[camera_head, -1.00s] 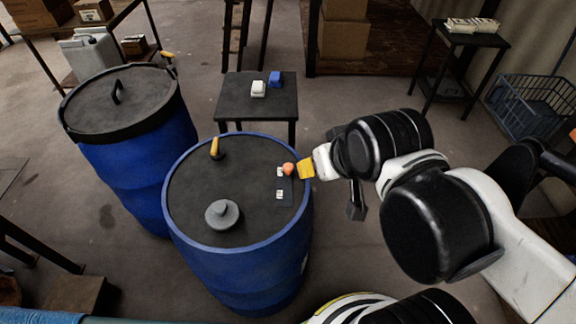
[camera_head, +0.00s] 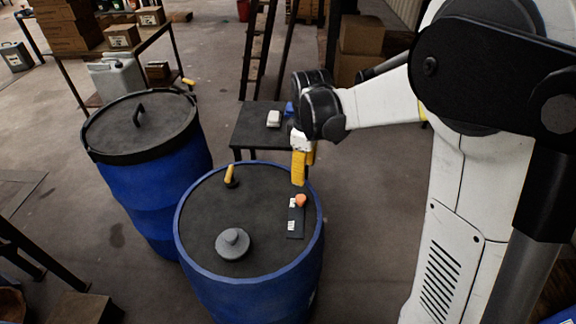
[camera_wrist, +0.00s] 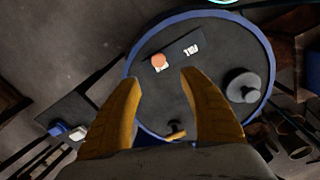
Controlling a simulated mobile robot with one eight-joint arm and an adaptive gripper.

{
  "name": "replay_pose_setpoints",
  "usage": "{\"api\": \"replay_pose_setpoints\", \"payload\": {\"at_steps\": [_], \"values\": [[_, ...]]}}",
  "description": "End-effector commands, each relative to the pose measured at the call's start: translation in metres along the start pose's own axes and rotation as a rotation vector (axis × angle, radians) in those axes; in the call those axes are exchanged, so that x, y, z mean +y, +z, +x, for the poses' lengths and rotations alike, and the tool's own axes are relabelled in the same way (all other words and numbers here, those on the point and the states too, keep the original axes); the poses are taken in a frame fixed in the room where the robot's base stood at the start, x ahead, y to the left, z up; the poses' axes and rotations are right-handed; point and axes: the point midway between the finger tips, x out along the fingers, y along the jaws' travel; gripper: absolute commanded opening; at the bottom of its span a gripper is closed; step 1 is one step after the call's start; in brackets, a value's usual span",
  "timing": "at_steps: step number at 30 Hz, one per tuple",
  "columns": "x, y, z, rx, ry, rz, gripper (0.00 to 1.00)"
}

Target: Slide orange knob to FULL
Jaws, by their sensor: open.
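The orange knob (camera_head: 300,200) sits on a dark slider plate (camera_head: 296,222) on the lid of the front blue vat (camera_head: 248,270). It is at the plate's far end, beside a small white label; another label marks the near end. My gripper (camera_head: 304,174), with yellow fingers, points down just beyond the knob in the head view. In the wrist view my gripper (camera_wrist: 161,76) is open and empty, and the knob (camera_wrist: 158,60) shows ahead of the gap between the fingertips, apart from them.
A yellow-handled lever (camera_head: 230,174) and a grey round cap (camera_head: 233,243) stand on the same lid. A second lidded blue vat (camera_head: 155,190) is at left. A small dark table (camera_head: 255,125) behind holds a white and a blue item.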

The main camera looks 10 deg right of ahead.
Motion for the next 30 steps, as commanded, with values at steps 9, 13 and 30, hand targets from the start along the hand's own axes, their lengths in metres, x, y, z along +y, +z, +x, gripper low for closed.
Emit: {"api": "replay_pose_setpoints", "payload": {"at_steps": [9, 13, 30], "values": [[0.01, -0.007, 0.039, -0.034, -0.047, -0.093, 0.51], [0.009, -0.007, 0.062, -0.033, -0.047, -0.092, 0.51], [0.005, -0.004, 0.136, -0.032, -0.046, -0.09, 0.51]]}}
